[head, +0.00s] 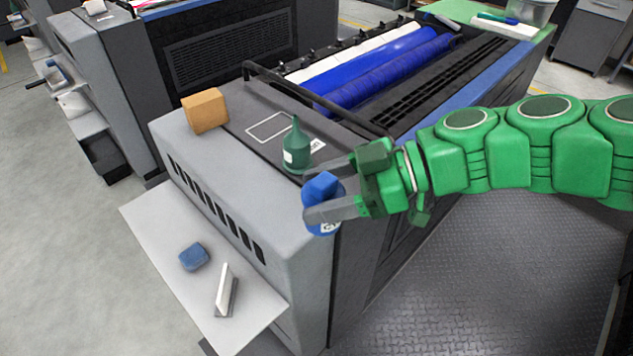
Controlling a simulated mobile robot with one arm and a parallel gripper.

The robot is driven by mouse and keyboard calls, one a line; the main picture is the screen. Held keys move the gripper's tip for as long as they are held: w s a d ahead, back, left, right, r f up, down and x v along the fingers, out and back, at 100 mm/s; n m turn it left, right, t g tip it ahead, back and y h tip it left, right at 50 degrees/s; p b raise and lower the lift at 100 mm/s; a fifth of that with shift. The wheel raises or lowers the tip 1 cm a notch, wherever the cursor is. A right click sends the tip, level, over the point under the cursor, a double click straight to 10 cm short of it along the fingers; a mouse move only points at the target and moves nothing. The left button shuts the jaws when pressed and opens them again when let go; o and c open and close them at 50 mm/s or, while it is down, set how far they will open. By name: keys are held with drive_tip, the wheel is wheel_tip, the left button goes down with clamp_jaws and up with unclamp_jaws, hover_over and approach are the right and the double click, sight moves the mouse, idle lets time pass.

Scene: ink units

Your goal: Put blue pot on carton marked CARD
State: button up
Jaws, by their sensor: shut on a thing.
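The blue pot (323,222) is between the two grey fingers of my gripper (316,196), in front of the grey machine's near right corner. Its raised blue top shows between the fingers, and part of a white label shows low on its side. My gripper is shut on the pot, and the fingers hide part of it. A tan, box-like carton (205,111) stands on the machine's top at the left, apart from my gripper. I can read no CARD marking on it.
A dark green bottle (296,152) stands on the machine top (225,152), just behind my gripper. A pale shelf (165,245) juts out below, with a blue block (194,256) and a metallic bar (226,290). A black rail (300,96) and blue rollers (385,66) lie behind.

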drive_tip(key=shift+s+d+r, duration=0.25)
drive_tip(key=shift+s+r, duration=0.05)
drive_tip(key=shift+s, duration=0.2)
